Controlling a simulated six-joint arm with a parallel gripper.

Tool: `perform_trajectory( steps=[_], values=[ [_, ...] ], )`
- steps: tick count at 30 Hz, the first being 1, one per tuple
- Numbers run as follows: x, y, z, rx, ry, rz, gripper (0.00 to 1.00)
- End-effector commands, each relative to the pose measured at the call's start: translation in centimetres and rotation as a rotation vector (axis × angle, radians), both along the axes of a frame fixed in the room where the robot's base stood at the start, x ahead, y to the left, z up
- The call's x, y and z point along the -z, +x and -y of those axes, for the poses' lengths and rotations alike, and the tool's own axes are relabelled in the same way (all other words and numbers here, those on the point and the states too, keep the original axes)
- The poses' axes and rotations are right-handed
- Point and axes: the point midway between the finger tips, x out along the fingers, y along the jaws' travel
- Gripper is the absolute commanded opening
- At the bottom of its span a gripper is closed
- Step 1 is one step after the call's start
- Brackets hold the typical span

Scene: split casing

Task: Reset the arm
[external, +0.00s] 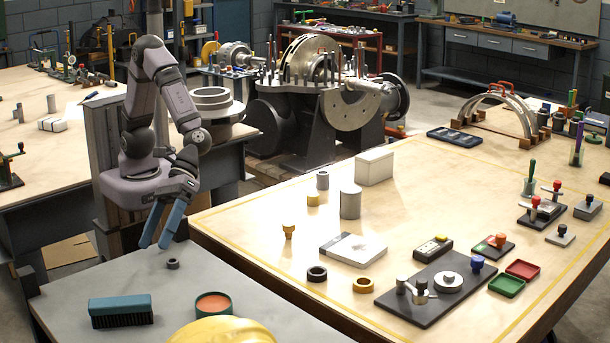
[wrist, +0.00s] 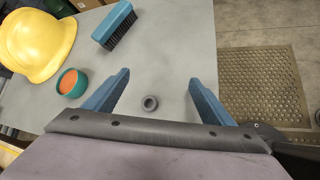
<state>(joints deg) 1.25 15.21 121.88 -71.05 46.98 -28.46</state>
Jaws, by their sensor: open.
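My gripper (external: 160,229) has two blue fingers and hangs over the grey side table at the left of the external view. In the wrist view my gripper (wrist: 162,82) is open, with its fingers wide apart and nothing held between them. A small dark grey ring (external: 173,264) lies on the grey table below the fingertips. It also shows in the wrist view (wrist: 150,103), lying between the two fingers and apart from them.
A blue brush (external: 121,312), a green tin with orange contents (external: 213,304) and a yellow hard hat (external: 222,331) are on the grey table (external: 80,278). The wooden table (external: 290,215) to the right carries rings, cylinders, a booklet and stamps. A perforated mat (wrist: 250,85) lies on the floor.

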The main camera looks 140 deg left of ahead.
Motion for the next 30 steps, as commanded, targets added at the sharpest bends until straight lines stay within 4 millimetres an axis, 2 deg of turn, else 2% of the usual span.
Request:
perform_trajectory(
  steps=[1, 5, 8, 9, 15, 23, 24, 25, 30],
  values=[
    [-0.1, -2.0, -0.2, 0.087, 0.051, 0.015, 0.77],
    [0.8, -7.2, -1.6, 0.325, 0.192, 0.047, 0.77],
    [1.8, -11.1, -3.7, 0.52, 0.31, 0.072, 0.77],
    [2.9, -12.3, -5.0, 0.592, 0.367, 0.089, 0.77],
    [6.8, -16.4, -11.5, 0.917, 0.625, 0.192, 0.77],
    [9.6, -19.4, -18.2, 1.313, 0.87, 0.297, 0.77],
    [7.7, -19.3, -18.4, 1.327, 0.878, 0.302, 0.77],
    [6.6, -19.3, -18.3, 1.322, 0.874, 0.3, 0.77],
    [2.4, -19.3, -18.3, 1.318, 0.871, 0.298, 0.77]
  ],
)
